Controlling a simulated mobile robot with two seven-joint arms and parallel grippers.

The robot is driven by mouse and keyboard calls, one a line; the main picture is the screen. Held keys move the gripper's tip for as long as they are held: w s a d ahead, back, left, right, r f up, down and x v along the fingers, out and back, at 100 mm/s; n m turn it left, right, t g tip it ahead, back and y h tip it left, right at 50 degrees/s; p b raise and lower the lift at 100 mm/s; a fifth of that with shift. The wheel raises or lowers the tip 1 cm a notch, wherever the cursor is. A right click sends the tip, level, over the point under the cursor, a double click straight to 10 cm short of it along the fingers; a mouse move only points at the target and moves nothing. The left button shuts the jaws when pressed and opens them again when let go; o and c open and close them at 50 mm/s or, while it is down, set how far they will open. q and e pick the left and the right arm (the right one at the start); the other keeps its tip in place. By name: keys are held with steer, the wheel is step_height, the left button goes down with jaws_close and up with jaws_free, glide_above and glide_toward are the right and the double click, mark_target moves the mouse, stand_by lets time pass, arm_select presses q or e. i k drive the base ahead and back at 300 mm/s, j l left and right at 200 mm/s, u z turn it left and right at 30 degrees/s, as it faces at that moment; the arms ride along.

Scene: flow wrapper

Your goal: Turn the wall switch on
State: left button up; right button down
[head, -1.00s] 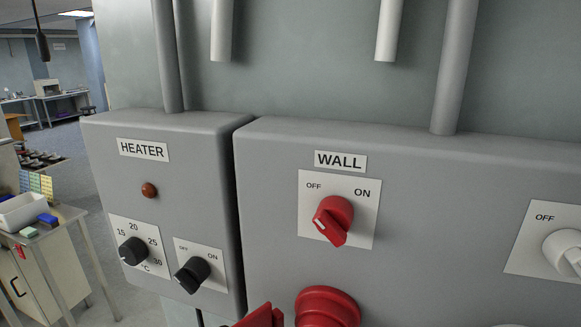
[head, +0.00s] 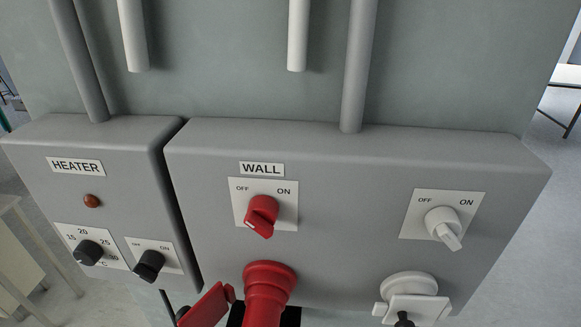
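The wall switch is a red rotary knob (head: 262,213) on a white plate (head: 288,211) marked OFF at left and ON at right, under a WALL label (head: 262,169) on a grey box. The knob's grip slants, with its lower end towards the bottom of the plate; I cannot clearly read which mark it points at. Neither of my grippers can be made out in the head view, and nothing touches the knob.
A red socket (head: 268,287) with a red flap (head: 207,306) is below the switch; dark parts beside it are unclear. A white switch (head: 442,224) and white socket (head: 409,290) are at right. The heater box (head: 122,158) with two black knobs is at left.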

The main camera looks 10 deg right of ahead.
mark_target(263, 213)
steer(key=k+j+z, duration=0.15)
steer(key=j, duration=0.2)
steer(key=j+z, duration=0.2)
steer(key=j, duration=0.15)
steer(key=k+j+z, duration=0.15)
steer(key=j, duration=0.2)
steer(key=k+j+z, duration=0.15)
steer(key=j, duration=0.15)
